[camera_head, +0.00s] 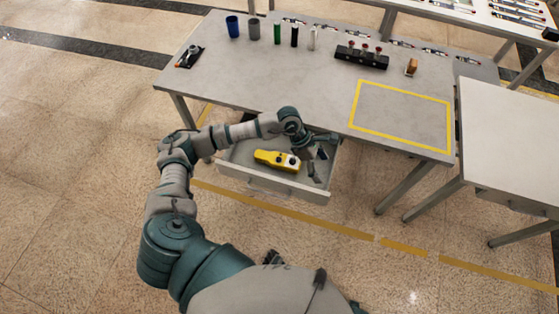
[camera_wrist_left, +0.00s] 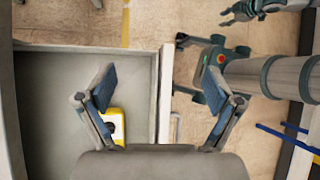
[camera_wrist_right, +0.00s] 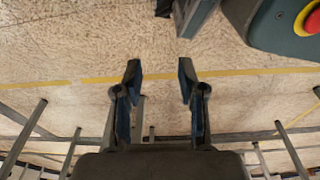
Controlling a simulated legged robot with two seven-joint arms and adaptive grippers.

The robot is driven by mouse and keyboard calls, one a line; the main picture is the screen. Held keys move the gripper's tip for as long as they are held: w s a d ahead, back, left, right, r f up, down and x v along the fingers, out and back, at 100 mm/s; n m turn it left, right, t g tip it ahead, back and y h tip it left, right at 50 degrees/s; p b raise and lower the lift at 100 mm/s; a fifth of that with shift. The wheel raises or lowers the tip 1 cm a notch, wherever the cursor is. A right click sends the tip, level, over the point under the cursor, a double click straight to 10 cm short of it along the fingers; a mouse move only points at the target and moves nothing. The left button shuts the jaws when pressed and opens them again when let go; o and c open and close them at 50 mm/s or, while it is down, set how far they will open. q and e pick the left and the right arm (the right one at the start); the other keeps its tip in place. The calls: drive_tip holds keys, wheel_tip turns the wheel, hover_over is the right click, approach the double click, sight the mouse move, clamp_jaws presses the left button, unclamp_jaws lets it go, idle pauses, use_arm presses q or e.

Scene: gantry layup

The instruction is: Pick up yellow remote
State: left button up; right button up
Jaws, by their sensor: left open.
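The yellow remote (camera_head: 277,160) lies in the open grey drawer (camera_head: 262,181) under the table's front edge. My left gripper (camera_head: 316,160) is at the drawer's right part, just right of the remote. In the left wrist view my left gripper (camera_wrist_left: 163,92) is open and empty. Part of the remote (camera_wrist_left: 117,122) shows there by the left finger, the rest hidden behind the gripper. The drawer wall (camera_wrist_left: 165,95) passes below the gap between the fingers. My right gripper (camera_wrist_right: 159,70) is open and empty, above the floor.
The grey table (camera_head: 290,80) bears several cylinders, a black block (camera_head: 361,57) with red-topped parts and a yellow-outlined area (camera_head: 400,117). A white-topped table (camera_head: 515,130) stands at the right. The floor (camera_head: 80,190) in front of the drawer is open.

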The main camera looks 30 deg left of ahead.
sight(280, 157)
use_arm(q)
drive_tip(key=w+a+y, duration=0.3)
drive_tip(key=a+y, duration=0.4)
drive_tip(key=a, duration=1)
drive_tip(key=f, duration=1)
drive_tip(key=shift+s+f+b, duration=0.2)
drive_tip(key=shift+f+b, duration=0.1)
drive_tip(key=shift+f, duration=0.1)
drive_tip(key=shift+w+a+f, duration=0.1)
drive_tip(key=shift+a+f, duration=0.05)
drive_tip(key=shift+f, duration=0.45)
drive_tip(key=f, duration=0.3)
drive_tip(key=shift+w+f, duration=0.25)
drive_tip(key=shift+f, duration=0.5)
use_arm(e)
drive_tip(key=shift+w+a+r, duration=0.1)
drive_tip(key=shift+w+r, duration=0.2)
drive_tip(key=shift+r, duration=0.25)
drive_tip(key=shift+w+r, duration=0.3)
drive_tip(key=shift+r, duration=0.25)
